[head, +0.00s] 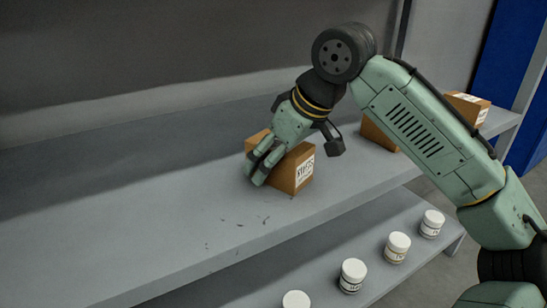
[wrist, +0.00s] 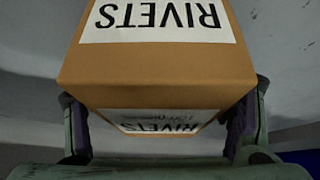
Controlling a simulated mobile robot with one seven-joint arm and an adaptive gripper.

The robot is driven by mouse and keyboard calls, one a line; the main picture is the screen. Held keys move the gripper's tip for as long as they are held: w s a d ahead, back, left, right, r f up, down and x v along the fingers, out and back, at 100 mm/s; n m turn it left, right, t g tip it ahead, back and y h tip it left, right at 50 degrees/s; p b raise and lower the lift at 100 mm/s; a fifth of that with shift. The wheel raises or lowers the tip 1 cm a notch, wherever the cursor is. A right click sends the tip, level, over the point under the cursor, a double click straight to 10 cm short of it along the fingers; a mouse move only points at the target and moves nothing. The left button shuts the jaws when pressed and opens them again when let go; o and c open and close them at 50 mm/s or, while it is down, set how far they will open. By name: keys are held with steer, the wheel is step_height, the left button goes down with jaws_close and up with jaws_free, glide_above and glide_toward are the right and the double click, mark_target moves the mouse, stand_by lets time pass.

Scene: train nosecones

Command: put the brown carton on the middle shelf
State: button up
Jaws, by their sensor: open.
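A brown carton (head: 302,172) with a white label stands on the grey shelf, just behind the shelf's front edge. My gripper (head: 257,171) is at the carton from above and the left, with its fingers open. In the wrist view the carton (wrist: 165,72) fills the middle, its label reading RIVETS upside down. One finger is on each side of it, and I cannot tell whether they touch it. The grey shelf (head: 150,205) is the upper of two boards in view. Part of the carton is hidden by my gripper.
Another brown carton (head: 376,137) stands behind my arm, and a further one (head: 468,106) is at the far right end. Several white-lidded jars, one of them here (head: 353,275), line the lower shelf (head: 325,272). The left of the upper board is clear.

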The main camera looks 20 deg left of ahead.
mark_target(302, 151)
steer(key=shift+r, duration=0.1)
steer(key=p+v, duration=0.2)
steer(key=v, duration=1)
steer(key=shift+p, duration=0.35)
